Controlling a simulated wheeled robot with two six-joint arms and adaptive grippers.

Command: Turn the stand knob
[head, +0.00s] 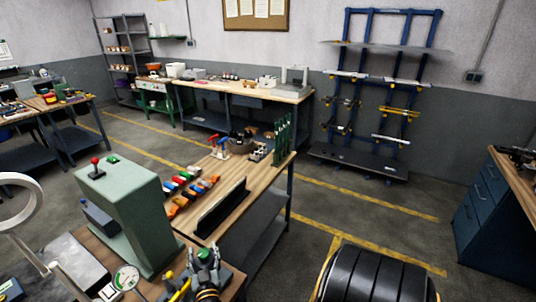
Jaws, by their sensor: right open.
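A green-grey box-shaped stand (128,208) rises upright from the wooden bench at the lower left. A red ball knob (95,161) sits on a short stem on its top, with a small green button (113,160) beside it. A round white dial gauge (126,278) is low in front of the stand. What seems to be my right gripper (207,254) shows at the bottom, right of the stand's foot and apart from the red knob. It is open, and I see nothing held in it. My left gripper is not in view.
A white ring on an arm (18,200) stands at the far left. Several coloured holders (188,187) and a black angled plate (221,208) lie on the bench behind. A blue rack (388,90) stands by the wall. The floor (330,208) at the middle right is clear.

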